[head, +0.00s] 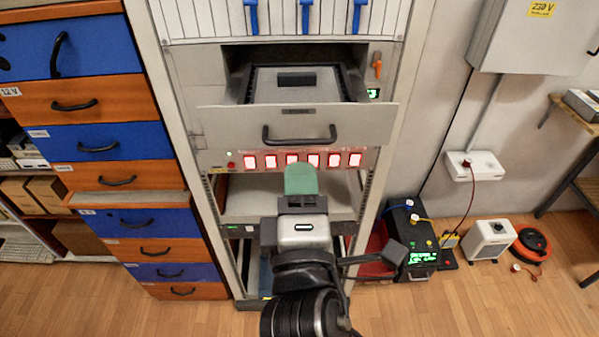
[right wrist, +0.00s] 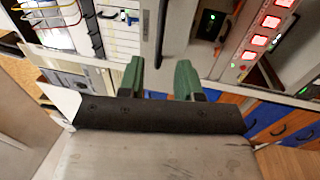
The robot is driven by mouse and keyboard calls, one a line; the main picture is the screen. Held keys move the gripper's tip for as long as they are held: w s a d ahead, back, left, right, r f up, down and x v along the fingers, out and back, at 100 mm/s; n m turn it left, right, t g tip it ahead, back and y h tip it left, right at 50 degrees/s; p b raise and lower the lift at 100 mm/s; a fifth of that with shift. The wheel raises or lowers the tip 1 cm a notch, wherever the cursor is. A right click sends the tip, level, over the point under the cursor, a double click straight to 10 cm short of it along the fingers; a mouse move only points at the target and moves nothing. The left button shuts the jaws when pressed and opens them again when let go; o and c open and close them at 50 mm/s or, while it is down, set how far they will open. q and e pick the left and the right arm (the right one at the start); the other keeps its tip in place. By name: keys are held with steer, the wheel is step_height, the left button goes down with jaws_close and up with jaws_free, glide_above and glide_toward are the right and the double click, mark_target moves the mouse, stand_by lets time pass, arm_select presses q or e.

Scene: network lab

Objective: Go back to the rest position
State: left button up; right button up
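My right gripper (head: 301,180) is in front of the rack in the head view, its green fingers pointing at the rack just below the row of red lit switches (head: 313,160). In the right wrist view its two green fingers (right wrist: 160,78) stand apart with nothing between them, so it is open and empty. The drawer (head: 355,122) above is pulled out, and its dark handle (head: 299,139) is a little above the fingertips. My left gripper is not in view.
Blue and orange drawers (head: 130,170) stand left of the rack (head: 171,110). At the right are a black box with a green display (head: 419,258), a white unit (head: 491,240), an orange cable reel (head: 531,244) and a wall cabinet (head: 530,45). Wooden floor is clear at the lower right.

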stand_by(0.4)
